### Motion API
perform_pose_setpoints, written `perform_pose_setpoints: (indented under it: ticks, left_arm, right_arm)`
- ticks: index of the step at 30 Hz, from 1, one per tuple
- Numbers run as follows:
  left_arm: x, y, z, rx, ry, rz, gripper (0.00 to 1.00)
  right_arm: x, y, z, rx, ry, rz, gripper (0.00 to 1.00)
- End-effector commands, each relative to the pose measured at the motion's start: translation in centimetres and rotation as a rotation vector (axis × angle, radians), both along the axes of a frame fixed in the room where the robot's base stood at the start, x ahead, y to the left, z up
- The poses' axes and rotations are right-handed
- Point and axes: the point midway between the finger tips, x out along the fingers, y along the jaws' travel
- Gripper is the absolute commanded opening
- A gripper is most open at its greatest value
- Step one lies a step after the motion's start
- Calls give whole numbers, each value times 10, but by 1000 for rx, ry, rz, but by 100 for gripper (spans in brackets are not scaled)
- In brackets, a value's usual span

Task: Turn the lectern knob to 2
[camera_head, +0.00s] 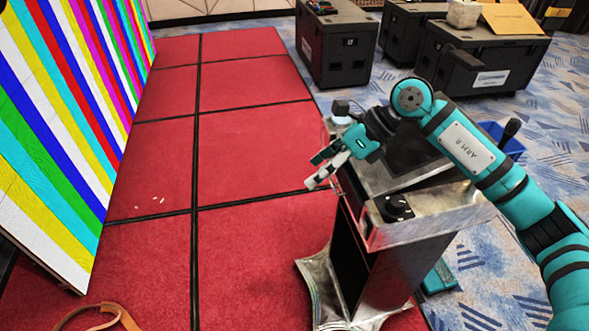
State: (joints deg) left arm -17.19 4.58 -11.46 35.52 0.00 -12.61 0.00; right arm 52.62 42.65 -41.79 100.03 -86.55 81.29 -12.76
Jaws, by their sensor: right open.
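The metallic lectern (440,222) stands right of centre on a flared base at the edge of the red stage. Its black round knob (394,207) sits on the light panel of the top, and the numbers around it are too small to read. My right gripper (318,170) is open, with teal and white fingers pointing left, past the lectern's far left edge. It is apart from the knob, and nothing shows between its fingers. My right arm passes above the back of the lectern and hides part of it. My left gripper is out of view.
A video wall (62,110) with coloured stripes runs along the left. Black cases (337,45) stand at the back right. A blue bin (508,142) is behind my arm. A brown strap (100,318) lies at bottom left.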

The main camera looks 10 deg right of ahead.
Motion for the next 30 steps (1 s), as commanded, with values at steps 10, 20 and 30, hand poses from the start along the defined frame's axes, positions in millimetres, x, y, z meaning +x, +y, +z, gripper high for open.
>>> perform_pose_setpoints:
  ticks: [10,20,30]
  left_arm:
    - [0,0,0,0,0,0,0]
    - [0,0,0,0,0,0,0]
    - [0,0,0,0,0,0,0]
  right_arm:
    - [-12,48,13,238,18,-15,65]
    - [-13,55,17,278,21,-20,65]
    - [-14,57,17,288,24,-22,65]
